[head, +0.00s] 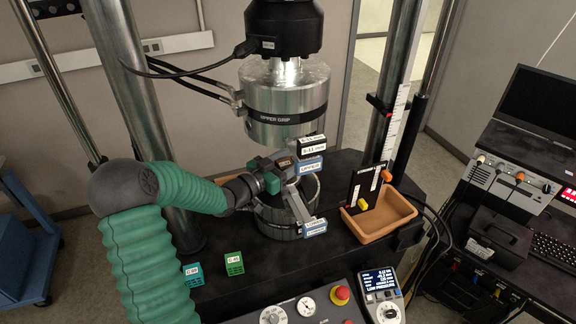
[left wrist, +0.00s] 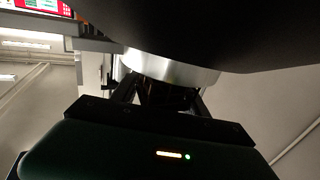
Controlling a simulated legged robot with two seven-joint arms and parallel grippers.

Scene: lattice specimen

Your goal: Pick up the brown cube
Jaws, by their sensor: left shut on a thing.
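My left gripper (head: 280,172) comes in from the left between the upper and lower grips of the test machine. It is shut on a small dark brown cube (head: 286,161) with a pale label on top. The fingers hide most of the cube. The cube is held above the lower grip (head: 280,226), apart from the upper grip (head: 286,108). The left wrist view shows the dark gripper body (left wrist: 155,150), with the cube hidden. My right gripper is in neither view.
A teal cube (head: 193,275) and a green cube (head: 234,263) sit on the dark bench at the front left. An orange-brown tray (head: 385,226) stands right of the lower grip. Steel columns (head: 135,90) flank the machine. A control panel with a red button (head: 342,293) is in front.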

